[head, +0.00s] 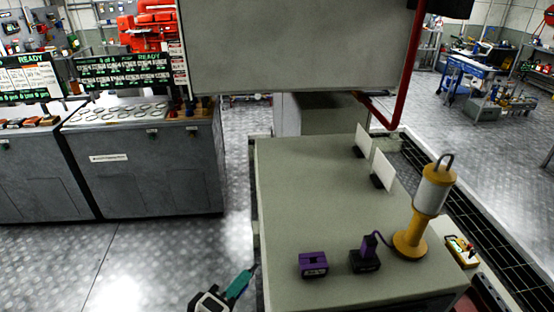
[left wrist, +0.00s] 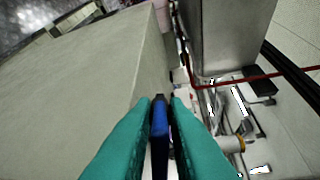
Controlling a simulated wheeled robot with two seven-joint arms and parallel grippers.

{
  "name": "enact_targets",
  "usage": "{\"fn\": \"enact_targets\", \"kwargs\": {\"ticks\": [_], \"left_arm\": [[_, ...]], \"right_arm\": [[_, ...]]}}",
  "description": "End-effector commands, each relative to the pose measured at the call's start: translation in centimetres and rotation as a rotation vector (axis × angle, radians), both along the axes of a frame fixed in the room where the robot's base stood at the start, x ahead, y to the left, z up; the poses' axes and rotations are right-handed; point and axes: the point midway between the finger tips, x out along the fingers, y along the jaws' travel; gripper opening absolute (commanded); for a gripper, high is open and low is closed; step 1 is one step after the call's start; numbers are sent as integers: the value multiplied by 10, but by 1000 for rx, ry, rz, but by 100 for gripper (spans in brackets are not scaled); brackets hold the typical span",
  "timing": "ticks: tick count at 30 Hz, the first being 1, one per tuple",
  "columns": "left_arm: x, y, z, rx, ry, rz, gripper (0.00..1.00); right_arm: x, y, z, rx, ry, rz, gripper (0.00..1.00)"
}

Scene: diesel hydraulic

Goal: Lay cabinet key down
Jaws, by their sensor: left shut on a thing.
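My left gripper (head: 250,273) is low in the head view, just left of the grey-green cabinet top's near left edge. Its teal fingers also show in the left wrist view (left wrist: 160,100). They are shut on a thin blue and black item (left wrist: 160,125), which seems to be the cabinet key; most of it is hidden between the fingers. In the head view the held item cannot be made out. The cabinet top (head: 310,185) lies to the right of the gripper. My right gripper is not in view.
On the cabinet top stand a purple labelled block (head: 313,265), a dark block with a purple upright piece (head: 366,259), a yellow work lamp (head: 411,243) and two white cards (head: 382,170). Its left and middle parts are clear. A large grey panel (head: 300,45) hangs above the far end.

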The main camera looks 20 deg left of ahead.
Motion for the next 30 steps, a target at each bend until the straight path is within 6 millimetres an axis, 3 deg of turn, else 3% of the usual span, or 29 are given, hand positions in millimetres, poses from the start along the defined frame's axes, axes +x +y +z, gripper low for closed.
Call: {"fn": "enact_targets", "kwargs": {"ticks": [16,30], "left_arm": [[-9,12,-14,333,42,-428,0],[15,-9,-7,514,-11,-681,0]], "right_arm": [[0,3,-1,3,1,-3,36],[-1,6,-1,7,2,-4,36]]}}
